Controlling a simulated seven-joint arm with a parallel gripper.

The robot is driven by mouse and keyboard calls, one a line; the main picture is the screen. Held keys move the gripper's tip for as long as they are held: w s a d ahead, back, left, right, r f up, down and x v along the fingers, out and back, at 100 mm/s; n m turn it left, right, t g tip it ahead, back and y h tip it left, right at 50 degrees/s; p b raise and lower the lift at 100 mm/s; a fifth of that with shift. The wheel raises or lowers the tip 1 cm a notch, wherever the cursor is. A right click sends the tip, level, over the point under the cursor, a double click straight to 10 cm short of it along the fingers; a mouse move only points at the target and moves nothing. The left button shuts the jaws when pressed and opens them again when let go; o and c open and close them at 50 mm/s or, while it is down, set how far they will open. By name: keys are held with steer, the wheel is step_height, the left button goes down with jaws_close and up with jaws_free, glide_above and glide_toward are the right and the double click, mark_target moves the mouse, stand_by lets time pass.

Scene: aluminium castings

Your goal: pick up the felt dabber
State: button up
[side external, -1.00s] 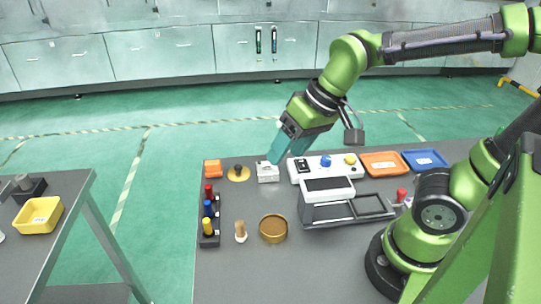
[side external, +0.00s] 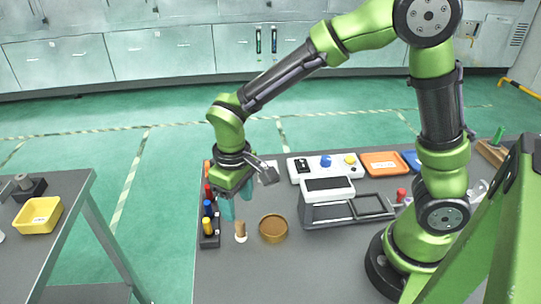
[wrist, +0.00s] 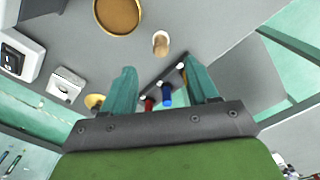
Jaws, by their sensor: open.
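The felt dabber (side external: 240,230), a small tan wooden handle on a white round base, stands upright on the grey table. It lies between the marker rack and a round brass dish. In the wrist view the dabber (wrist: 160,44) shows just beyond the fingertips, roughly midway between them. My gripper (side external: 237,208) has teal fingers pointing down, above and slightly behind the dabber. In the wrist view my gripper (wrist: 160,72) is open and empty, with a wide gap between its fingers. It is apart from the dabber.
A dark rack (side external: 209,241) with red, blue and yellow-topped items stands close left of the dabber. The brass dish (side external: 273,228) is close on its right. A grey-white device (side external: 328,200) with a frame stands further right. The table in front of the dabber is clear.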

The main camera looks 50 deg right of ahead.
mark_target(240, 223)
step_height(240, 223, down, 9)
steer(key=shift+s+f, duration=0.1)
steer(key=shift+s, duration=0.05)
stand_by(0.4)
steer(key=shift+c, duration=0.2)
jaws_close()
